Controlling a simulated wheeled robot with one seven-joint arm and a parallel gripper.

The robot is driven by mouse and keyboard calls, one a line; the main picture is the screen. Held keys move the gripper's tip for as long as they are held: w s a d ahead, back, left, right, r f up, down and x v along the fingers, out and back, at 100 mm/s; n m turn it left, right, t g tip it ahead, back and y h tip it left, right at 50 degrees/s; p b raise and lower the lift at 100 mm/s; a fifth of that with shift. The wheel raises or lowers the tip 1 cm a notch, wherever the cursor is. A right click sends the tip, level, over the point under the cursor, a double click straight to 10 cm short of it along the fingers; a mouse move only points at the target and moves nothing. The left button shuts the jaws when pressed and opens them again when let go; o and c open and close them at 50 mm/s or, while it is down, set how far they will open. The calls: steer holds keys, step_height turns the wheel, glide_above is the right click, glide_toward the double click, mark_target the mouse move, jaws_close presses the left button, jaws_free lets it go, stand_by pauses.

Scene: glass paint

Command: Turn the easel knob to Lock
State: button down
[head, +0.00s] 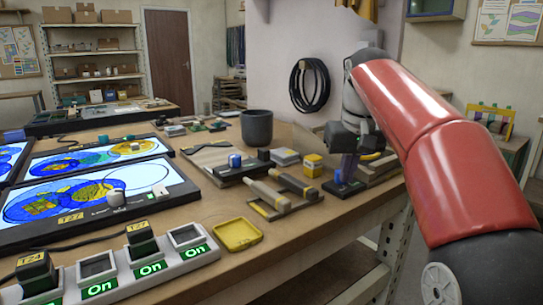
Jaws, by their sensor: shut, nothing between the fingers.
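My red arm reaches in from the right, and my gripper (346,172) points down at the right part of the workbench. It is shut and empty. Its tips are small and partly lost against the things behind. A small blue knob (338,177) on a dark base (343,188) sits right at my fingertips, near the bench's right edge. I cannot tell whether they touch. A second blue knob (235,160) stands on a dark flat base farther left. No easel label or Lock mark is readable, so I cannot tell which knob is the easel's or how it is turned.
The wooden workbench (300,222) holds wooden frames (282,190), a yellow block (312,165), a dark pot (257,127) and a yellow tray (238,234). Lit screens (95,190) lie at left. A socket strip (150,262) with green On labels is in front.

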steer(key=shift+s, duration=0.3)
steer(key=v, duration=0.2)
steer(key=w+v, duration=0.1)
steer(key=v, duration=0.1)
steer(key=shift+r, duration=1.05)
